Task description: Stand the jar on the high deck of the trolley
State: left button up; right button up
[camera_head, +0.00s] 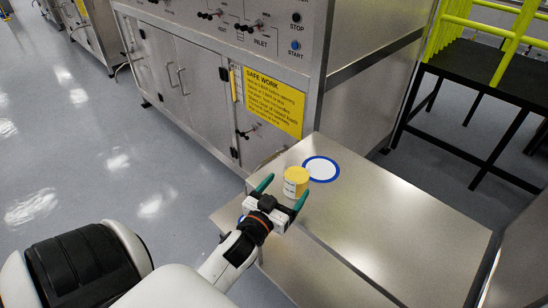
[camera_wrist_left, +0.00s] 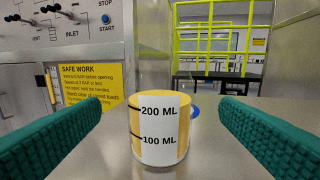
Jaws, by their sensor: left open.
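The jar (camera_head: 296,181) is a short yellow cylinder with a white label. It stands upright on the steel upper deck (camera_head: 400,230) of the trolley, close to its left edge. In the left wrist view the jar (camera_wrist_left: 160,128) shows marks for 100 ML and 200 ML. My left gripper (camera_head: 287,187) is open, its green fingers pointing at the jar. In the left wrist view the fingers flank the jar with a gap on each side. My right gripper is not in view.
A white disc with a blue rim (camera_head: 321,169) lies on the deck just behind the jar. A lower steel deck (camera_head: 310,270) runs along the near left side. A steel cabinet with a yellow safety sign (camera_head: 272,101) stands behind. A black platform with green rails (camera_head: 480,105) is at right.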

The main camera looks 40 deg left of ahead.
pick_arm(q)
jog(key=s, duration=0.6)
jog(key=shift+d, duration=0.45)
